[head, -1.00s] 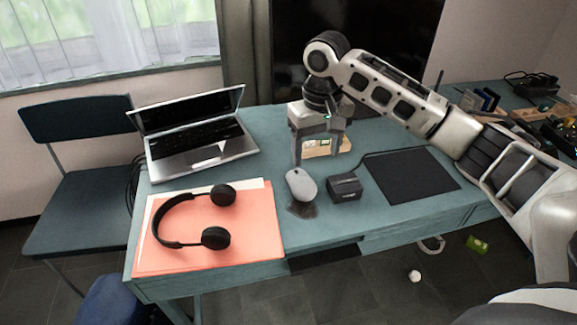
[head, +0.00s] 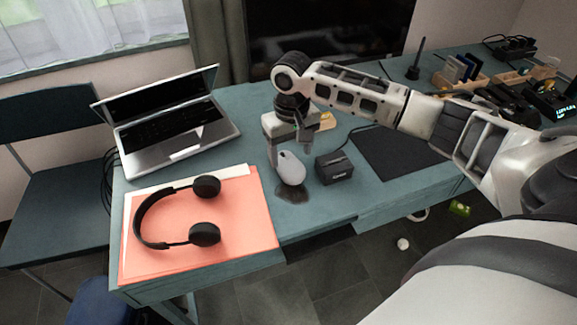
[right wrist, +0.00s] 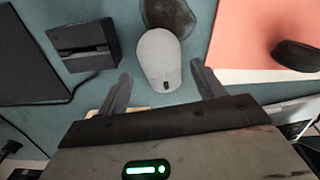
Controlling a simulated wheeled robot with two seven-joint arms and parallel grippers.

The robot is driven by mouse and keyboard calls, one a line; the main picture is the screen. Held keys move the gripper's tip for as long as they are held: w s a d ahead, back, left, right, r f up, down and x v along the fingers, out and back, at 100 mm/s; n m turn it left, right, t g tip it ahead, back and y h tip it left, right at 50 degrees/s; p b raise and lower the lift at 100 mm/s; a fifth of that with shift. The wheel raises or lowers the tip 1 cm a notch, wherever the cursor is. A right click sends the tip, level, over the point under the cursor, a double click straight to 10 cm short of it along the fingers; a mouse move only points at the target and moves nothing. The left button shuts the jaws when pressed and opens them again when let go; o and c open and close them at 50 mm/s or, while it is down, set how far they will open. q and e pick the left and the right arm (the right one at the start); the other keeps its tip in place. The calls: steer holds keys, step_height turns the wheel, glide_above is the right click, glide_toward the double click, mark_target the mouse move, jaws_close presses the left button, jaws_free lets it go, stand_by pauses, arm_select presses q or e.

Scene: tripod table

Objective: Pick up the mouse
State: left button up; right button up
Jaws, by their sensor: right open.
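The light grey mouse (head: 290,168) lies on the blue-green table near the front edge, between the orange folder and a small black box. My right gripper (head: 289,156) is open and pointed down just behind the mouse, with its fingers apart. In the right wrist view the mouse (right wrist: 159,58) lies ahead of and between the two fingertips (right wrist: 160,76), with nothing gripped. A dark patch (right wrist: 168,14) lies at the far end of the mouse. My left gripper is not in view.
The black box (head: 334,167) stands close to the right of the mouse. Black headphones (head: 204,235) lie on the orange folder (head: 255,225) at the left. An open laptop (head: 180,140) stands behind the folder. A dark mat (head: 395,160) lies at the right.

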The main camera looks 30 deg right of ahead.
mark_target(292, 166)
steer(key=f, duration=0.5)
steer(key=shift+s, duration=0.3)
steer(key=c, duration=0.8)
steer(key=shift+r, duration=0.15)
